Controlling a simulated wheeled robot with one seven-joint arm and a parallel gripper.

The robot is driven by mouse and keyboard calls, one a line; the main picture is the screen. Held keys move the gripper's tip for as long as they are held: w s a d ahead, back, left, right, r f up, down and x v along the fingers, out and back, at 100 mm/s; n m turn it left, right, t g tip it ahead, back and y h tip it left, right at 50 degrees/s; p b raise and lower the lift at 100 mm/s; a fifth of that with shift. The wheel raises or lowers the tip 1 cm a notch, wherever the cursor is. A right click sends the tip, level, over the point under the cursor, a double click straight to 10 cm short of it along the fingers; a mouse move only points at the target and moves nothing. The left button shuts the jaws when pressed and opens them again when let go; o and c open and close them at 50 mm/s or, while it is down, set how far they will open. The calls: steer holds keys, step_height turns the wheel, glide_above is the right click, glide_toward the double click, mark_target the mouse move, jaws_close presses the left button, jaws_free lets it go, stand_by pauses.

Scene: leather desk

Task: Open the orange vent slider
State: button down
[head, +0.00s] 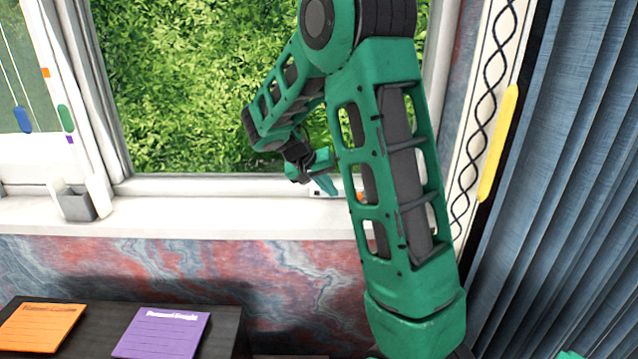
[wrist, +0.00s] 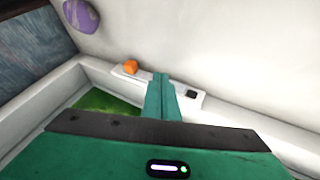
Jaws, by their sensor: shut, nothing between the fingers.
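The orange vent slider (wrist: 130,66) is a small orange block at the left end of a white vent strip (wrist: 178,88) in the wrist view. A small dark square (wrist: 191,94) sits toward the strip's other end. In the head view a bit of the orange slider (head: 360,196) shows beside my arm, which hides much of the strip. My gripper (wrist: 161,76) is shut and empty. Its fingertips overlap the strip between the orange slider and the dark square, to the right of the slider and apart from it. I cannot tell whether they touch the strip.
The strip lies along the lower window frame, above a white sill (head: 220,216). A purple note (head: 160,334) and an orange note (head: 40,328) lie below. A blue curtain (head: 560,200) hangs at the right.

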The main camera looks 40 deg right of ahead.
steer(key=shift+x, duration=0.95)
steer(key=shift+s+d+r, duration=0.1)
steer(key=shift+s+d, duration=0.9)
steer(key=shift+d, duration=0.25)
steer(key=shift+s+d, duration=0.2)
steer(key=shift+d, duration=0.05)
steer(key=shift+s+d, duration=0.9)
steer(key=shift+d, duration=0.3)
steer(key=v, duration=1.1)
